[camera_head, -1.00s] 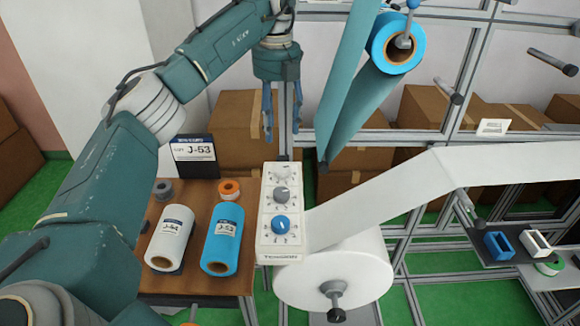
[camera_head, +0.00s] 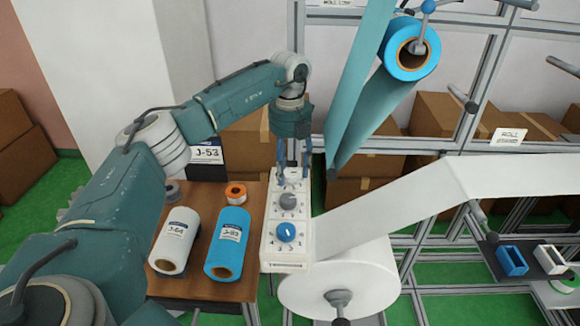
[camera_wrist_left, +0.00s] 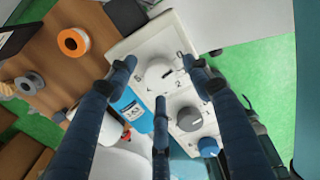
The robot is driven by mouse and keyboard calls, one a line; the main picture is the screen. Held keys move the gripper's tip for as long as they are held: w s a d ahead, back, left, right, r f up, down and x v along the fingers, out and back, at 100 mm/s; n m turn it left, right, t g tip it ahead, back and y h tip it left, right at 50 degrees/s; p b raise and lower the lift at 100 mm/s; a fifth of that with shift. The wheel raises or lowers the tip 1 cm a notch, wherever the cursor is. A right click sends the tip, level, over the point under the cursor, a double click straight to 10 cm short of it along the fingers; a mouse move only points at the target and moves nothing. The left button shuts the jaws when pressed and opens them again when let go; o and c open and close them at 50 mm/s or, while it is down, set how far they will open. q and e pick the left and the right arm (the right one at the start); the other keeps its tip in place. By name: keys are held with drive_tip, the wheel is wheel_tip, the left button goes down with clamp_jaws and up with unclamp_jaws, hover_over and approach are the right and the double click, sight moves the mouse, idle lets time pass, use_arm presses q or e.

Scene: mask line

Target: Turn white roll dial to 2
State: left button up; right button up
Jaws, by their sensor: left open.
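The white control box (camera_head: 274,250) stands beside the large white roll (camera_head: 345,278). It carries a white dial, a grey dial (camera_head: 288,201) and a blue dial (camera_head: 286,232) in a row. In the left wrist view the white dial (camera_wrist_left: 158,75) lies between the spread, open fingers (camera_wrist_left: 160,68). A short dark mark shows on its face, with a printed 2 nearby. I cannot tell its setting surely. My right gripper is out of view.
A wooden table (camera_head: 200,284) left of the box holds a white roll (camera_head: 175,241), a blue roll (camera_head: 228,243) and an orange-rimmed spool (camera_head: 236,192). A hanging blue roll (camera_head: 411,49) with its teal web is close to the right of my left arm.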

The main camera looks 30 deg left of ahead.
use_arm(q)
drive_tip(key=shift+s+f, duration=0.1)
drive_tip(key=shift+f, duration=0.05)
drive_tip(key=shift+c, duration=0.5)
drive_tip(key=c, duration=1)
drive_tip(key=shift+c, duration=0.2)
